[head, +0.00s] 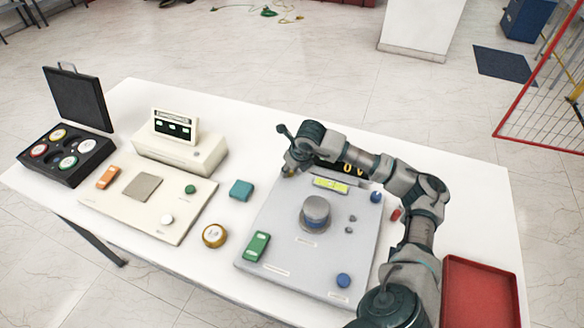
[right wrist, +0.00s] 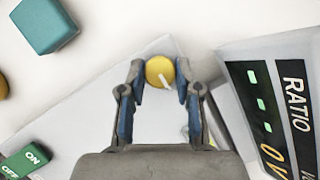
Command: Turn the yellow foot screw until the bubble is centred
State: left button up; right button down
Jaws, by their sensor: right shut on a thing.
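The yellow foot screw (right wrist: 159,71) is a round knob with a white mark, at the corner of the grey instrument base (head: 283,222). My right gripper (right wrist: 159,76) has its two fingers on either side of the knob and is shut on it. In the head view my right gripper (head: 290,170) is at the far left corner of the base and hides most of the screw. A yellow-green level vial (head: 331,184) lies near the back of the base; its bubble is too small to place. My left gripper is out of view.
A dark display panel (right wrist: 272,115) stands close to the right of my gripper. The base carries a grey round post (head: 316,210), a green switch (head: 256,246) and blue knobs (head: 343,280). A teal block (head: 241,190) and a brass disc (head: 214,235) lie left of it.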

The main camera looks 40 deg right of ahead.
jog(key=m, duration=0.2)
jog(key=m+h, duration=0.1)
jog(key=m, duration=0.1)
jog(key=shift+w+r+h, duration=0.2)
jog(key=shift+r+h, duration=0.1)
jog(key=shift+r, duration=0.05)
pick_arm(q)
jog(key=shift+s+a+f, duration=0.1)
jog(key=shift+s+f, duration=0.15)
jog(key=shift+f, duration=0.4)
pick_arm(e)
jog(key=shift+m, duration=0.4)
jog(key=c, duration=1.1)
grip_release()
jog(key=o, duration=0.3)
jog(key=shift+f, duration=0.15)
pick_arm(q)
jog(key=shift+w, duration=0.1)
pick_arm(e)
jog(key=shift+f, duration=0.1)
